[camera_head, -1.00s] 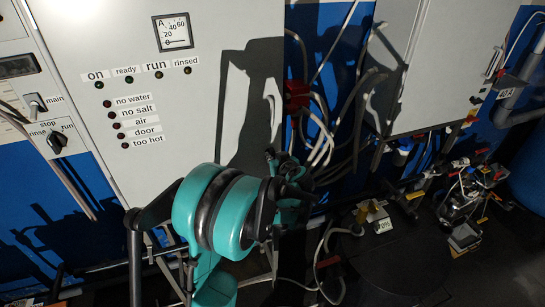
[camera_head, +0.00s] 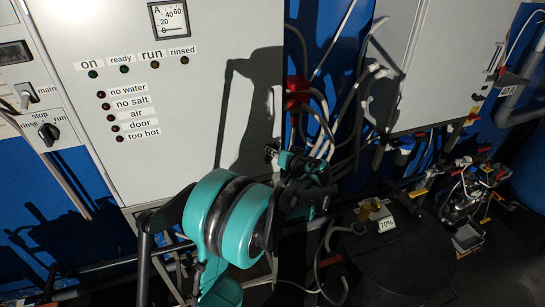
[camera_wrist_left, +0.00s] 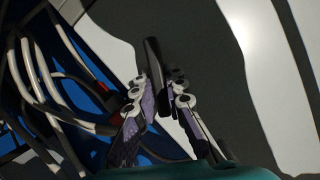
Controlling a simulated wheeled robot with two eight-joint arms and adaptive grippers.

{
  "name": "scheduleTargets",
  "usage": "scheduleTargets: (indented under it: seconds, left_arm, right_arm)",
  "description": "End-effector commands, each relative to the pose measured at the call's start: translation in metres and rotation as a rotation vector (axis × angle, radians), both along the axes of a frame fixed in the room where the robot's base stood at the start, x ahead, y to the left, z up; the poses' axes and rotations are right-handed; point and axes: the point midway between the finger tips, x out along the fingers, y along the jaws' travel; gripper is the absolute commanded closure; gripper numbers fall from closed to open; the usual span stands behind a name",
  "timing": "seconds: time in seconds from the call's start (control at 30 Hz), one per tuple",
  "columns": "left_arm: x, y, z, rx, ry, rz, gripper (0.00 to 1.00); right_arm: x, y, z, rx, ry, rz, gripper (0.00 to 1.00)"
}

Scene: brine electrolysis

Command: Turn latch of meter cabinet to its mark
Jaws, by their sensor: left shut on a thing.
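The grey meter cabinet (camera_head: 200,95) fills the left of the head view, with a dial, lamps and labels on its front. My left gripper (camera_head: 278,158) is at the cabinet's lower right edge in the head view. In the left wrist view, its two fingers (camera_wrist_left: 160,100) are closed around a dark elongated handle, which I take to be the latch (camera_wrist_left: 153,62). The handle sticks out past the fingertips against the grey panel. Its base is hidden by the fingers, and I cannot make out its mark. My right gripper is not in view.
A red fitting (camera_head: 297,90) and several loose cables hang just right of the cabinet. A second grey cabinet (camera_head: 435,60) stands at the upper right. A dark round surface (camera_head: 400,260) with a card labelled 70% is at the lower right.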

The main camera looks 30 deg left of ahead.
Motion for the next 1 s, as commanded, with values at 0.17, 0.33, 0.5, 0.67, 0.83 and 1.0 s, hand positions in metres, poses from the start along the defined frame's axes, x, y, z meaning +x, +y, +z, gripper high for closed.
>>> scheduleTargets:
  seconds: [0.17,0.33,0.5,0.67,0.83,1.0]
  left_arm:
    - [0.002,-0.002,-0.005,0.108,0.126,-0.001,1.0]
    - [0.003,-0.002,-0.006,0.213,0.248,-0.002,1.0]
    - [0.003,-0.002,-0.007,0.319,0.371,-0.001,1.0]
    - [0.003,-0.003,-0.008,0.416,0.486,-0.002,1.0]
    - [0.003,-0.003,-0.008,0.509,0.595,-0.002,1.0]
    - [0.003,-0.003,-0.009,0.585,0.684,-0.002,1.0]
  right_arm:
    - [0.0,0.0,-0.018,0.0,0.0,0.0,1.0]
    - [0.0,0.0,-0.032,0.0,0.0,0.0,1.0]
    - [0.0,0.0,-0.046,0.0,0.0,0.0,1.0]
    - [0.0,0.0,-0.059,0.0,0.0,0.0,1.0]
    - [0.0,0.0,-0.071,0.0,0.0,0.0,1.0]
    - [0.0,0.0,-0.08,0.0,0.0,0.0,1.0]
